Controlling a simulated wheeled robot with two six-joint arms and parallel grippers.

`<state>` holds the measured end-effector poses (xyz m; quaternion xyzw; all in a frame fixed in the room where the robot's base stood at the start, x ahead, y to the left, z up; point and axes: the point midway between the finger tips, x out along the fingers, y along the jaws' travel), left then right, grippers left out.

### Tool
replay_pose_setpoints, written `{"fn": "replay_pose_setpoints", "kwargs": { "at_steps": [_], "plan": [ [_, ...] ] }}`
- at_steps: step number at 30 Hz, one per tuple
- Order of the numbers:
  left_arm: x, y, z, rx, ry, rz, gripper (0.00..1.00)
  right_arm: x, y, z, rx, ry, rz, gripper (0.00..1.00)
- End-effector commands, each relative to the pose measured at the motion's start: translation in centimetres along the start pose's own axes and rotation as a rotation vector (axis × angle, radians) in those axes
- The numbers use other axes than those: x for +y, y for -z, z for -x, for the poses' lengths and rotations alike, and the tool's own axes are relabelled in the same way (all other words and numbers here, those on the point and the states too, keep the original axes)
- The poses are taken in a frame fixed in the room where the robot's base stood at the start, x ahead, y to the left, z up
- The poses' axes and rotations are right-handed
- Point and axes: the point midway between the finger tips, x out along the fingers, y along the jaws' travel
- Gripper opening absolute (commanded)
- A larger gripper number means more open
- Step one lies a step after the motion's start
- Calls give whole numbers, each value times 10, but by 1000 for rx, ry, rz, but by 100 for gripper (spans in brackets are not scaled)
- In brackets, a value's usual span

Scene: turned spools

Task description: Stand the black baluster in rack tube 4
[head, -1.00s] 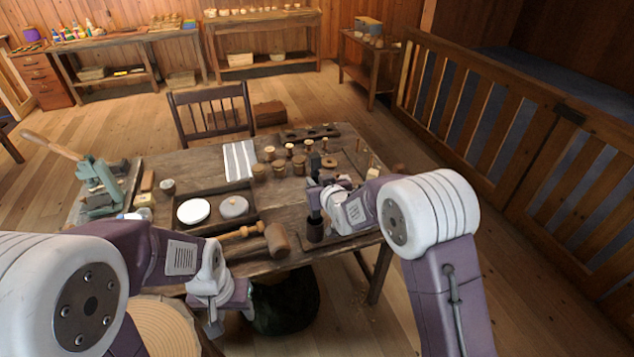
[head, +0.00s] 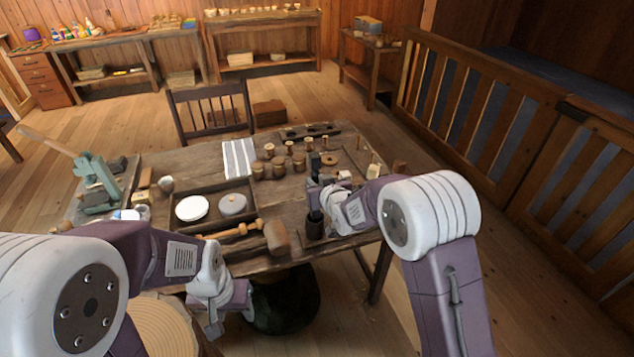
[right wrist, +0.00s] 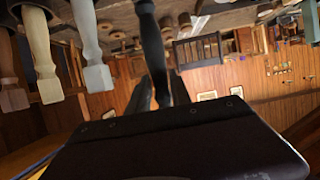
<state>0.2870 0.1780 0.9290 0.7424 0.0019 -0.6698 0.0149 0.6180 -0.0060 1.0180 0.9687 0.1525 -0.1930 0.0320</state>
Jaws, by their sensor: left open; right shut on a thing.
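The black baluster (right wrist: 152,45) is between the dark fingers of my right gripper (right wrist: 156,92), which is shut on it. Tube numbers are not readable. In the right wrist view, pale balusters (right wrist: 40,55) and (right wrist: 91,48) stand beside the black one. My left gripper (head: 214,318) is open and empty before the table's front edge.
A wooden mallet (head: 276,238) lies near the table's front edge, beside a dark tray (head: 184,220) with two round discs. Several spools (head: 278,167) stand farther back. A green press (head: 97,182) is at the left. A striped cloth (head: 238,158) lies at the back.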

Motion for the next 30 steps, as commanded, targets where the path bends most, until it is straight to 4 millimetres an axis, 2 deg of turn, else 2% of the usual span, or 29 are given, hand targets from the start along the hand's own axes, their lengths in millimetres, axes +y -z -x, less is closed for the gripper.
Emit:
{"fn": "replay_pose_setpoints", "kwargs": {
  "at_steps": [7, 22, 30],
  "plan": [
    [0, 0, -2, 0, 0, 0, 50, 0, -1, -1, 1, 0, 0, 0],
    [0, -2, -24, 0, 0, 0, 50, 0, -23, -10, 2, 0, 0, 0],
    [0, -2, -23, 0, 0, 0, 50, 0, -23, -10, 2, 0, 0, 0]
  ]
}}
